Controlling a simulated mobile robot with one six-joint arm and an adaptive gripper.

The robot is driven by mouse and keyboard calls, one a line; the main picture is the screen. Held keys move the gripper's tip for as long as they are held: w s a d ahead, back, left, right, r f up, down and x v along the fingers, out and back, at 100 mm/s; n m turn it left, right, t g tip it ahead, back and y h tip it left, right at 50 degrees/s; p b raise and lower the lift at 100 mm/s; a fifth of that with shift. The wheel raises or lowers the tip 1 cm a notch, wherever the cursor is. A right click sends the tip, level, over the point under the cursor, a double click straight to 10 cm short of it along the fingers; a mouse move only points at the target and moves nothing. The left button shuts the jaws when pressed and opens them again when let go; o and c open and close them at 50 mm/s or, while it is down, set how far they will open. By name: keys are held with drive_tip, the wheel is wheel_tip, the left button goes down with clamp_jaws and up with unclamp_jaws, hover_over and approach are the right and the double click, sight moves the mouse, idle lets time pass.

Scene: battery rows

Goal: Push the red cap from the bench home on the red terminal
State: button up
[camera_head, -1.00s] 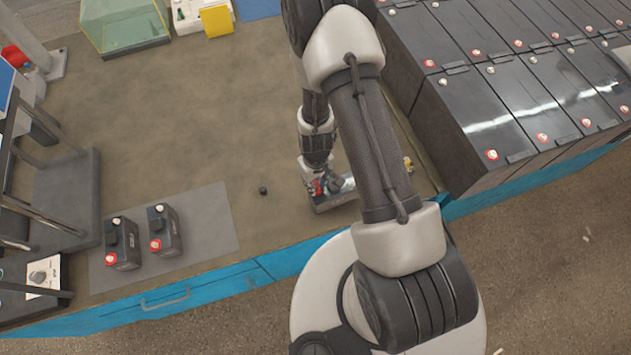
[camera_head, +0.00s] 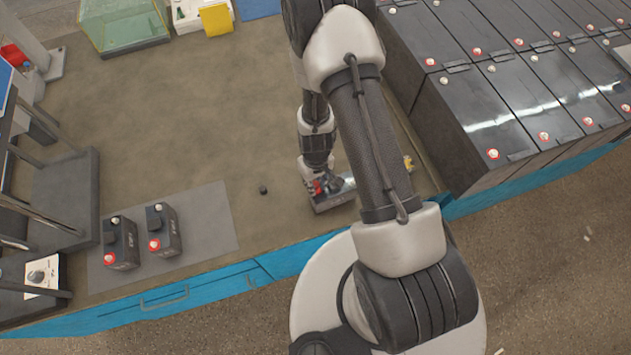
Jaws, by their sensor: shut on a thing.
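My gripper (camera_head: 325,187) points down at the right front of the bench, low over a grey, box-like unit (camera_head: 333,205). It is shut on a small red piece (camera_head: 317,187), which looks like the red cap. The fingers hide much of it. I cannot tell whether the cap touches the unit or sits on a terminal there, as the red terminal is not clearly seen. A small black cap (camera_head: 263,190) lies loose on the bench to the left of my gripper.
Two small black batteries (camera_head: 120,242) with red fittings stand on a grey mat (camera_head: 205,215) at front left. Rows of large black batteries (camera_head: 470,120) fill the right. A glass tank (camera_head: 125,25) stands at the back. The middle of the bench (camera_head: 200,120) is clear.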

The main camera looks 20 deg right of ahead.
drive_tip(key=shift+f, duration=0.1)
drive_tip(key=o, duration=0.8)
drive_tip(key=o, duration=0.5)
drive_tip(key=shift+r+p, duration=3.45)
drive_tip(key=shift+r, duration=0.05)
